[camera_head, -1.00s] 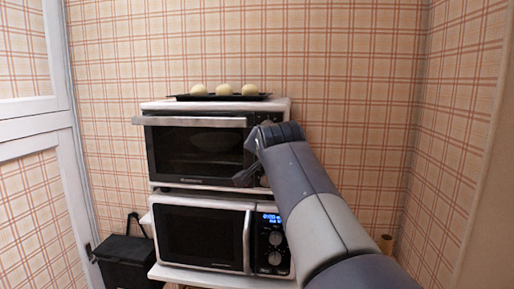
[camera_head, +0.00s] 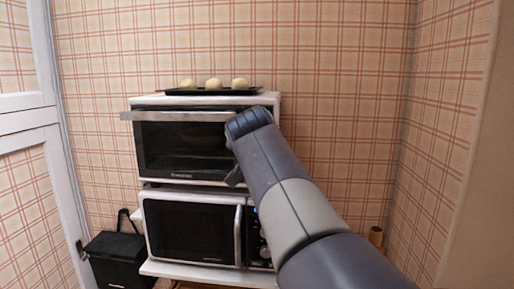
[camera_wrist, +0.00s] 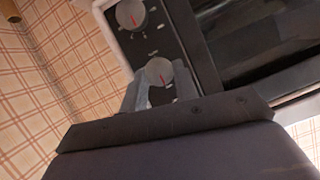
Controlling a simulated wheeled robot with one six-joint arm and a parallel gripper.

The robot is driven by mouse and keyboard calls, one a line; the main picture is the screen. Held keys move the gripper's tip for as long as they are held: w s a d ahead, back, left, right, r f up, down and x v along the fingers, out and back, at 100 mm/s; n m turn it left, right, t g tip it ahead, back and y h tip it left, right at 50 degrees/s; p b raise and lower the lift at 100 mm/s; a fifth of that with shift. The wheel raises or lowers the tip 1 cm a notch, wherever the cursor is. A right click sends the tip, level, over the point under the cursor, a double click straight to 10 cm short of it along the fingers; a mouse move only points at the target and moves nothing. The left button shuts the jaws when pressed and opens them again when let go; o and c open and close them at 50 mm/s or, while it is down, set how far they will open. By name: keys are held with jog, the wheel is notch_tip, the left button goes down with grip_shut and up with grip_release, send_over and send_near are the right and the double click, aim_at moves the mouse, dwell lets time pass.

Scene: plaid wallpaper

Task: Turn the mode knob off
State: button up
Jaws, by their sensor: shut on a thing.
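The upper oven (camera_head: 185,150) has a dark glass door and a control panel on its right, mostly hidden behind my arm in the head view. In the wrist view, the dark panel carries a round grey knob (camera_wrist: 158,69) with a red mark, between my fingers. A second similar knob (camera_wrist: 131,14) sits farther up in that view, free of the gripper. My gripper (camera_wrist: 159,80) is shut on the nearer knob, with a finger on each side. No readable label shows which knob is the mode knob. The fingertips are hidden in the head view.
A microwave (camera_head: 193,231) stands below the oven on a white shelf (camera_head: 205,272). A black tray (camera_head: 212,91) with three pale round buns lies on top of the oven. A black bin (camera_head: 117,262) stands at lower left. Plaid walls enclose the right side.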

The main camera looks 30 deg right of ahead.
jog(key=shift+f, duration=0.15)
jog(key=o, duration=1)
jog(key=shift+c, duration=0.2)
jog(key=b+v, duration=0.2)
jog(key=v, duration=0.9)
jog(key=shift+w+d, duration=0.1)
jog(key=p+x, duration=0.2)
jog(key=x, duration=0.8)
jog(key=shift+w, duration=0.3)
